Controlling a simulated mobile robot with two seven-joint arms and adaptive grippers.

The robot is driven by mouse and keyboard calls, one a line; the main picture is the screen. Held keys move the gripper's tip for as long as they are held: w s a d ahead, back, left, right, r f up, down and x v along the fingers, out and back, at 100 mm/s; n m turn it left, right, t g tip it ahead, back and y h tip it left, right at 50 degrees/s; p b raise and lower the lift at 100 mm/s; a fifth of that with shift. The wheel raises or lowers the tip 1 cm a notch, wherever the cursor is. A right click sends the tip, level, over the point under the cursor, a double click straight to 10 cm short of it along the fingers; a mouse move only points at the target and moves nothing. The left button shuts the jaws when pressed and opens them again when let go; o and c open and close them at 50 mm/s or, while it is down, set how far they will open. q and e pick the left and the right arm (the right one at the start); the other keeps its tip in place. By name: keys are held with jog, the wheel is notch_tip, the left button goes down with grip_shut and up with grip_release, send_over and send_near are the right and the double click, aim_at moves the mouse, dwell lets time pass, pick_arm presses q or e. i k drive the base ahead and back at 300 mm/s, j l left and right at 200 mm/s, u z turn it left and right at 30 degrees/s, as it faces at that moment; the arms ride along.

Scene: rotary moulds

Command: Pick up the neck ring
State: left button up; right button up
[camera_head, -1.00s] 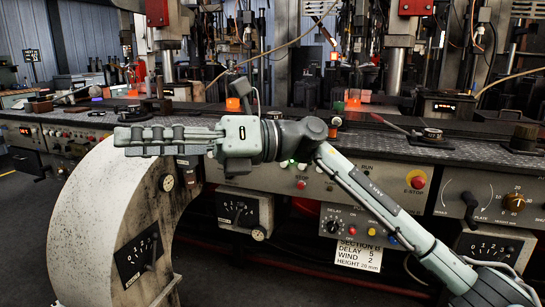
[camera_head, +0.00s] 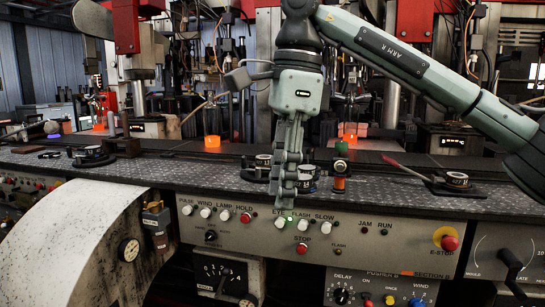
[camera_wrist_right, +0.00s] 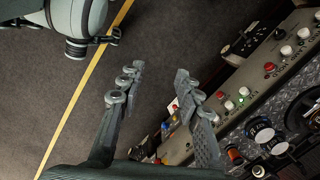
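My right gripper (camera_head: 284,200) hangs fingers down in front of the machine ledge, over the button panel. In the right wrist view its fingers (camera_wrist_right: 160,78) are spread apart with nothing between them. Two ring-like parts also show in the right wrist view, including a pale-rimmed one (camera_wrist_right: 260,132). I cannot tell which is the neck ring. My left gripper is not in view.
The button panel (camera_head: 350,232) runs along the ledge front, with an E-stop (camera_head: 448,242) at right. Glowing orange pieces (camera_head: 212,143) stand behind the ledge. A large curved pale housing (camera_head: 75,240) fills the lower left.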

aim_at(263, 160)
jog(key=i+j+z, duration=0.25)
jog(key=i+j, duration=0.25)
jog(key=i, duration=0.25)
jog(key=i+j+z, duration=0.2)
jog(key=i+j, duration=0.45)
